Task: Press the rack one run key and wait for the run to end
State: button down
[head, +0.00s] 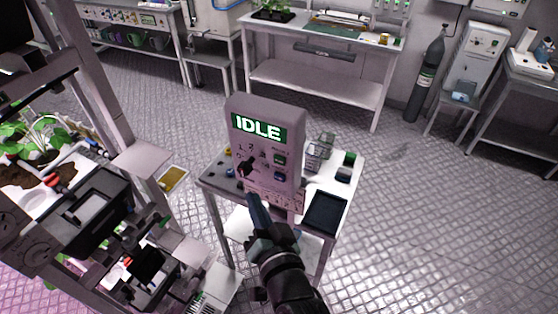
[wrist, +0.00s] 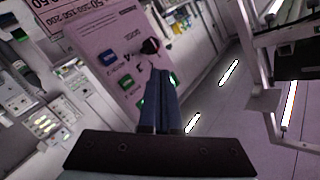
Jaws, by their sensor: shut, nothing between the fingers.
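A grey control box (head: 265,112) stands upright on a small white table, its lit screen (head: 258,128) reading IDLE. Its face carries a black knob (head: 247,166), a green key (head: 280,160) and a blue key (head: 279,174). I cannot read which is the run key. My gripper (head: 252,197) is shut and empty, its fingertips in front of the lower part of the box.
The small table (head: 336,178) also holds a dark tray (head: 325,213) and small blocks right of the box. A rack with plants and dark bins (head: 95,205) stands close on the left. Benches line the back wall. The floor to the right (head: 430,220) is clear.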

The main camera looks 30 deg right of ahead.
jog(key=b, duration=0.4)
send_near(271, 155)
jog(key=w+a+f, duration=0.1)
jog(key=w+a, duration=0.1)
jog(key=w, duration=0.1)
jog(key=shift+w+d, duration=0.45)
jog(key=shift+d, duration=0.2)
jog(key=shift+d+b, duration=0.1)
jog(key=shift+b, duration=0.2)
dwell(0.8)
jog(key=shift+w+d, duration=0.25)
jog(key=shift+w, duration=0.05)
jog(key=shift+w+d+b, duration=0.25)
jog(key=shift+d+b, duration=0.1)
jog(key=shift+b, duration=0.1)
dwell(0.7)
dwell(0.3)
jog(key=shift+s+a+p, duration=0.35)
jog(key=shift+s+a, duration=0.2)
jog(key=shift+a, duration=0.15)
